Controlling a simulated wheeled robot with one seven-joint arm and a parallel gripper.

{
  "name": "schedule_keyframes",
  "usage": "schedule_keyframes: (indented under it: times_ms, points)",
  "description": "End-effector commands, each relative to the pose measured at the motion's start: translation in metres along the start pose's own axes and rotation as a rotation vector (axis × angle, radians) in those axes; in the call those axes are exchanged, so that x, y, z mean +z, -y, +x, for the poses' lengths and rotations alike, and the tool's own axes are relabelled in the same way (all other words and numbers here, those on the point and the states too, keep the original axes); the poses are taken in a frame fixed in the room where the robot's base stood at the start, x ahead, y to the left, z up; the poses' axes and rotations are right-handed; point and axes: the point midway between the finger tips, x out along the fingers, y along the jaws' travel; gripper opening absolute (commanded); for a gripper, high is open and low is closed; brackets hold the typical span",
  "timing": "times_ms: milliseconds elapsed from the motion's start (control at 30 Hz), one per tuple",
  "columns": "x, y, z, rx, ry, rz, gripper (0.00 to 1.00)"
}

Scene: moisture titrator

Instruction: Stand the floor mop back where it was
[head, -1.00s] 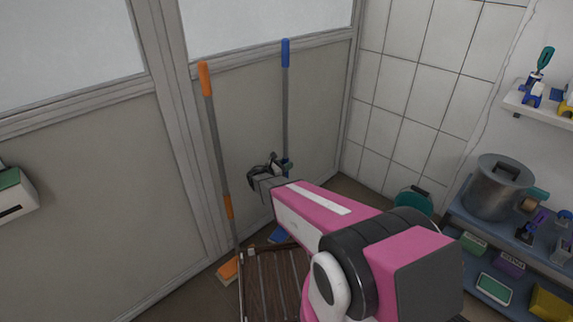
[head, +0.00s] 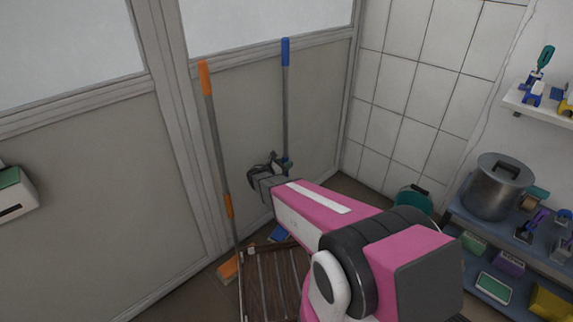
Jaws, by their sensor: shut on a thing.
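A blue-handled floor mop (head: 286,95) stands nearly upright in front of the beige panel wall, its blue head (head: 279,234) low down and partly hidden by my arm. My gripper (head: 282,165) is shut on its pole, at a blue part below mid-height. The fingertips are small and partly hidden, so the exact hold is unclear. An orange-handled mop or broom (head: 218,145) leans to the left, apart from my gripper, with its orange head (head: 229,269) on the floor.
A slatted brown wooden piece (head: 270,280) stands on the floor in front of the mops. To the right, a shelf unit holds a steel pot (head: 497,187) and several small items. A teal round object (head: 413,200) is near the tiled corner.

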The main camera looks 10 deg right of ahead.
Motion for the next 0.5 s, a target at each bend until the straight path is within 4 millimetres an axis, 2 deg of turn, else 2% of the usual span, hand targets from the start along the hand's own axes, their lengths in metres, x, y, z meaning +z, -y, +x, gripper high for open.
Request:
schedule_keyframes:
  times_ms: [500]
  points:
    - [-0.0023,0.0001,0.0,0.0,0.004,0.0,0.0]
